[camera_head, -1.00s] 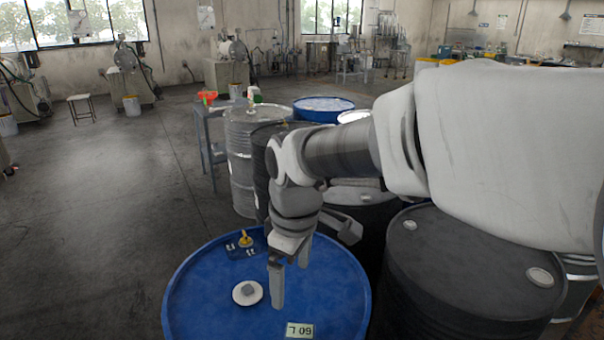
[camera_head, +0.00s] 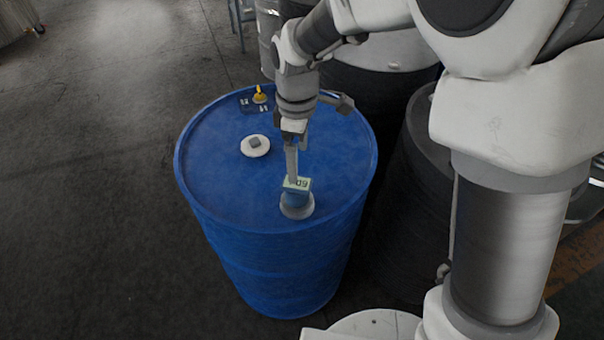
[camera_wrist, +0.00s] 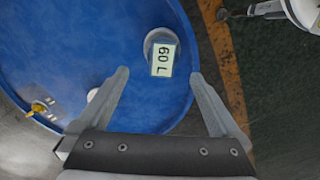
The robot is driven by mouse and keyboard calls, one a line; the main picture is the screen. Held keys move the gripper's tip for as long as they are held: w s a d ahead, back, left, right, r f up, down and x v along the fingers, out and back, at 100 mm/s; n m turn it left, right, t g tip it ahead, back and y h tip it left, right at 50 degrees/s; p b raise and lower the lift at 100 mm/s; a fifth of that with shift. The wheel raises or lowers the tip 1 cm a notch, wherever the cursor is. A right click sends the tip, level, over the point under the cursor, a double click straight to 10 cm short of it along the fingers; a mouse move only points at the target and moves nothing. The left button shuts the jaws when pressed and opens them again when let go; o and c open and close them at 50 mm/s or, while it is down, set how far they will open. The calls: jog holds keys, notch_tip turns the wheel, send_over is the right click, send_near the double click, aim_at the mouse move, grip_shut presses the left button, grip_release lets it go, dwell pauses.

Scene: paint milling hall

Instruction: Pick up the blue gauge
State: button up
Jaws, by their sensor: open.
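The blue gauge (camera_head: 297,198) stands on a pale round base near the front edge of a blue drum lid (camera_head: 225,180). Its top face reads "60 L" and shows in the wrist view (camera_wrist: 163,60), where a little blue body shows at its edge. My gripper (camera_head: 298,164) points down at the gauge, and one finger overlaps the gauge's label in the head view. In the wrist view my gripper (camera_wrist: 160,74) is open and empty. The gauge lies ahead, between the lines of the fingers and nearer the right one. I cannot tell the height gap.
A white disc with a grey knob (camera_head: 255,146) sits on the lid to the left. A yellow piece on a dark blue plate (camera_head: 259,97) is farther back. Dark drums (camera_head: 402,200) stand close on the right. The floor (camera_head: 90,180) at left is clear.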

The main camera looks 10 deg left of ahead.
aim_at(299, 181)
notch_tip(299, 181, down, 6)
jog(key=shift+f, duration=0.25)
jog(key=shift+s+a+f, duration=0.1)
jog(key=shift+s+f, duration=0.05)
jog(key=shift+f, duration=1.2)
jog(key=shift+s+a+f, duration=0.1)
jog(key=shift+f, duration=1.2)
grip_shut()
jog(key=shift+r, duration=0.15)
